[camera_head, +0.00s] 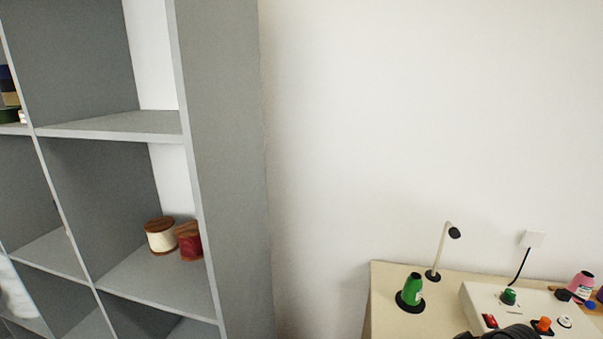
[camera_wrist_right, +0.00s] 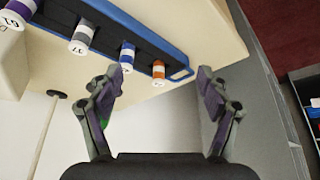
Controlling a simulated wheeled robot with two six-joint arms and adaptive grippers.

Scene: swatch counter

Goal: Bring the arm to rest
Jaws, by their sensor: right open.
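In the right wrist view my right gripper (camera_wrist_right: 160,82) has its two fingers spread wide apart. Nothing is between them. A bit of green shows behind the left finger; I cannot tell what it is. In the head view a dark shape at the bottom edge may be part of my right arm; its fingers cannot be made out there. My left gripper is not in view.
A blue-edged rack (camera_wrist_right: 180,70) with several labelled spools is on the counter (camera_wrist_right: 215,20). The head view shows a green cone (camera_head: 415,289), a lamp (camera_head: 440,250) and a control box (camera_head: 475,300). A grey shelf (camera_head: 225,170) holds a cream spool (camera_head: 160,238) and a red spool (camera_head: 191,243).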

